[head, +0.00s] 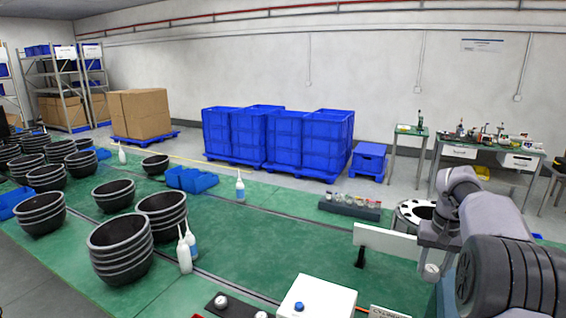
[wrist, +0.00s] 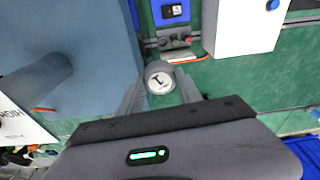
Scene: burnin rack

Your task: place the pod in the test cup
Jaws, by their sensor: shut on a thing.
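The pod is a small round grey piece with a pale dial-like face. In the wrist view the pod (wrist: 160,78) sits between the two fingertips of my gripper (wrist: 161,88), which is shut on it. In the head view my gripper (head: 433,258) hangs at the right, with the pod (head: 431,271) at its lower end, above the green table. I cannot make out the test cup for certain in either view. A dark rack (head: 348,208) with several small round pieces lies on the table, behind and left of my gripper.
A white panel on a black stand (head: 385,240) stands just left of my gripper. A white box with a blue button (head: 318,296) is at the front. Stacked black bowls (head: 120,250) and white bottles (head: 184,254) stand at left. The middle of the green table is clear.

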